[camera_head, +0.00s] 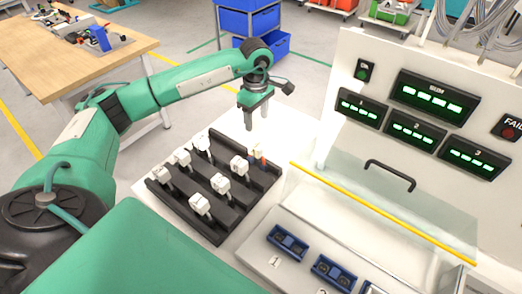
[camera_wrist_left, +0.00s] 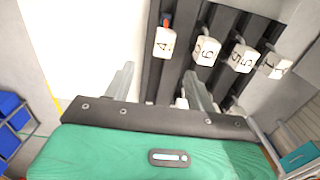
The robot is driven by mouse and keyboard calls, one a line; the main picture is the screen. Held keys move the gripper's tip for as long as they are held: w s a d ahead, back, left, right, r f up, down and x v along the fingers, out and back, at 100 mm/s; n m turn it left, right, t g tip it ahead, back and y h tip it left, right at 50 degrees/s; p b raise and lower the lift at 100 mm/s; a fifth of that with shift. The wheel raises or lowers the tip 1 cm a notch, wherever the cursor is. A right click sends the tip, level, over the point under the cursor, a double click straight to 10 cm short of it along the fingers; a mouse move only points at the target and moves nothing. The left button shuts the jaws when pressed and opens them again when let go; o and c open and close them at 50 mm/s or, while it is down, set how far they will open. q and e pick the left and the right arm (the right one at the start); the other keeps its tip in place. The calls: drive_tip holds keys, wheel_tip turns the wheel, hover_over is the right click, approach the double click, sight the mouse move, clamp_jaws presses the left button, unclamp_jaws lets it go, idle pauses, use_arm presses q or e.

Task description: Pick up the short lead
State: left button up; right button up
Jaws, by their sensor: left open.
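Several white blocks stand in a black slotted rack (camera_head: 223,222) on the white bench. One block (camera_head: 256,150) at the rack's far right end has a small orange and blue piece beside it. In the left wrist view a block that seems to be marked 4 (camera_wrist_left: 164,42) has an orange and blue piece at its top. I cannot tell which item is the short lead. My left gripper (camera_head: 257,119) is open and empty above the rack's far end. Its two fingers also show in the left wrist view (camera_wrist_left: 158,70), below the marked block. My right gripper is out of view.
A white test panel with green displays (camera_head: 430,97) stands at the right, behind a clear guard with a yellow edge (camera_head: 380,212). Blue sockets (camera_head: 287,242) sit in front of it. Blue bins (camera_head: 250,22) and a wooden table (camera_head: 75,62) stand behind.

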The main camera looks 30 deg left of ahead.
use_arm(q)
drive_tip(key=p, duration=0.2)
hover_over(256, 145)
wheel_tip(256, 145, down, 6)
drive_tip(key=shift+r, duration=0.15)
drive_tip(key=shift+w+f, duration=0.2)
drive_tip(key=shift+f, duration=0.15)
drive_tip(key=shift+s+f+p, duration=0.2)
drive_tip(key=shift+f+p, duration=0.5)
drive_tip(key=shift+p, duration=0.15)
wheel_tip(256, 145, down, 3)
drive_tip(key=shift+f+p, duration=0.1)
drive_tip(key=shift+p, duration=0.75)
drive_tip(key=shift+f, duration=0.4)
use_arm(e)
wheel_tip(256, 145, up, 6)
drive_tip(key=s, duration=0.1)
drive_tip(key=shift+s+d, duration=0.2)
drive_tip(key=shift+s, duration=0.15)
use_arm(q)
drive_tip(key=shift+c, duration=0.5)
drive_tip(key=c, duration=1)
